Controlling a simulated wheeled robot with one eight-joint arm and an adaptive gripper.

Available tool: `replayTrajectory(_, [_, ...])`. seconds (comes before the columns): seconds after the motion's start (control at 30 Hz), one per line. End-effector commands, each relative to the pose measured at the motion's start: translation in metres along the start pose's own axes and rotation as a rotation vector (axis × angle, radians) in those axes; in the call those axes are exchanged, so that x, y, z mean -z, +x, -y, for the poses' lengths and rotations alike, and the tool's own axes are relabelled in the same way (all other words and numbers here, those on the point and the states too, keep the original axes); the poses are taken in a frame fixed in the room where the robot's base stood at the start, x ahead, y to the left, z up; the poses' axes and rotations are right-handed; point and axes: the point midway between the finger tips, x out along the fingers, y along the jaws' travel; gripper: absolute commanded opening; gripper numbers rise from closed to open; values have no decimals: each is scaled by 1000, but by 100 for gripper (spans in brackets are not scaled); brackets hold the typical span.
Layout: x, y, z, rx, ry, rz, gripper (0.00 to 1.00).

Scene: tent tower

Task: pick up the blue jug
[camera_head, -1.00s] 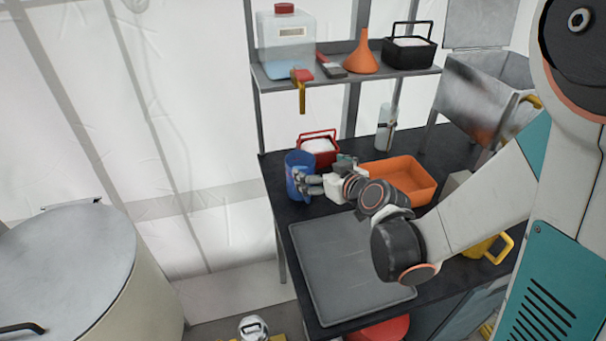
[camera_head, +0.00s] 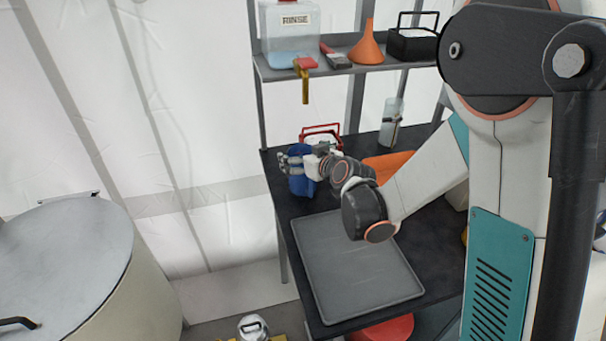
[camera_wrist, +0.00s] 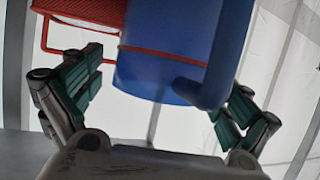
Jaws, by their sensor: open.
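The blue jug (camera_head: 302,184) stands on the dark bench near its left end, partly hidden behind my gripper in the head view. My gripper (camera_head: 290,164) is at the jug's upper part. In the wrist view the jug (camera_wrist: 165,60) fills the upper middle, with its handle (camera_wrist: 222,60) on the right side. My gripper (camera_wrist: 160,100) is open there, one finger on each side of the jug. I see gaps between the fingers and the jug's body; the right finger is close to the handle.
A red-handled container (camera_head: 322,132) stands just behind the jug. An orange bin (camera_head: 388,165) is to the right, partly behind my arm. A grey tray (camera_head: 355,265) lies in front. A shelf (camera_head: 345,70) with a funnel (camera_head: 367,45) hangs above the bench.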

Motion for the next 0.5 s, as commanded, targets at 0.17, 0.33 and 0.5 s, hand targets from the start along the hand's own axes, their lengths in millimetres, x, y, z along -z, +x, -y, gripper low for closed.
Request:
replayTrajectory(0.17, [1,-1,0,0,0,0,95])
replayTrajectory(0.33, [0,-1,0,0,0,0,56])
replayTrajectory(0.5, [0,-1,0,0,0,0,17])
